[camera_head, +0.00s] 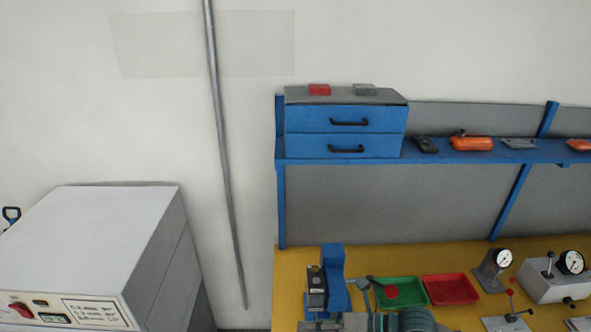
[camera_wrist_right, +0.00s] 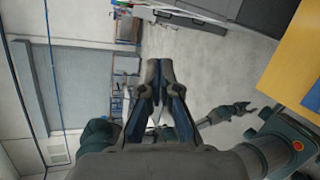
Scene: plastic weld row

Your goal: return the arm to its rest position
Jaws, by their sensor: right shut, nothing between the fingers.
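My right gripper (camera_wrist_right: 160,66) shows large in the right wrist view. Its two dark fingers are together at the tips, with nothing held between them. It points into open room, apart from the yellow bench top (camera_wrist_right: 295,62) at the right of that view. Another gripper, which looks like my left one (camera_wrist_right: 242,108), shows small beyond it; its finger state is too small to tell. In the head view, grey ribbed parts at the bottom edge may belong to my right arm, but I cannot tell its fingers there.
In the head view, the yellow bench (camera_head: 300,262) carries a blue device (camera_head: 333,265), a green tray (camera_head: 412,291), a red tray (camera_head: 450,289) and dial gauges (camera_head: 570,262). A blue drawer unit (camera_head: 345,120) stands on the shelf (camera_head: 480,152). A white machine (camera_head: 90,235) stands left.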

